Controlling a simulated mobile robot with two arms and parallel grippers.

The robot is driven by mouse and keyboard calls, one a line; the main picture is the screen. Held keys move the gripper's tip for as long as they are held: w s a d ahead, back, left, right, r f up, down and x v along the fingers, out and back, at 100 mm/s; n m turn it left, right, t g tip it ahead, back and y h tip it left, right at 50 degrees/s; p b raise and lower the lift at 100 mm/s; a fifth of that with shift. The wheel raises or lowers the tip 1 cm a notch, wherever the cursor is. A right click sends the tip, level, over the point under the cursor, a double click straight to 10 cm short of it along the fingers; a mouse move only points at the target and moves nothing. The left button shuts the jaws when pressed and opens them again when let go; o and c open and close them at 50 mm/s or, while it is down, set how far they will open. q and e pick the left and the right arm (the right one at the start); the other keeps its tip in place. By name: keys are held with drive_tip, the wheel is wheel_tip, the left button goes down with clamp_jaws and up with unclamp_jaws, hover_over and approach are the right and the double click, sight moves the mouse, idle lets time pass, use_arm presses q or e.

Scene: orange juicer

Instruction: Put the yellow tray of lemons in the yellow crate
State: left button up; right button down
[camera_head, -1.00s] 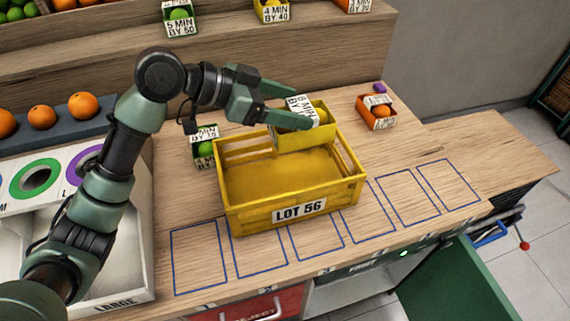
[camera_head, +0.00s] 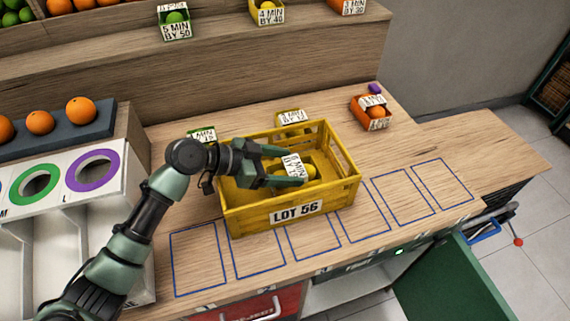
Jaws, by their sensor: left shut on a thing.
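The yellow crate (camera_head: 245,218), marked LOT 56, stands on the wooden counter. My left gripper (camera_head: 284,168) reaches into it from the left and is shut on a small yellow tray of lemons (camera_head: 293,164) with a white label. The tray is inside the crate's opening, toward its right half. A lemon (camera_head: 310,171) shows beside the label. The gripper and label hide part of the tray, and I cannot tell whether its base touches the crate floor. My right gripper is out of view.
Another labelled yellow tray (camera_head: 291,117) stands just behind the crate. A green-fruit tray (camera_head: 202,135) is behind its left corner, partly hidden by my arm. An orange tray (camera_head: 371,112) stands at the back right. Blue outlined spaces (camera_head: 200,260) along the front are empty.

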use_arm(q)
drive_tip(key=o, duration=1.6)
drive_tip(key=shift+f, duration=0.1)
drive_tip(key=shift+c, duration=0.2)
drive_tip(key=shift+r, duration=0.2)
drive_tip(key=b+v, duration=0.2)
drive_tip(key=v, duration=1)
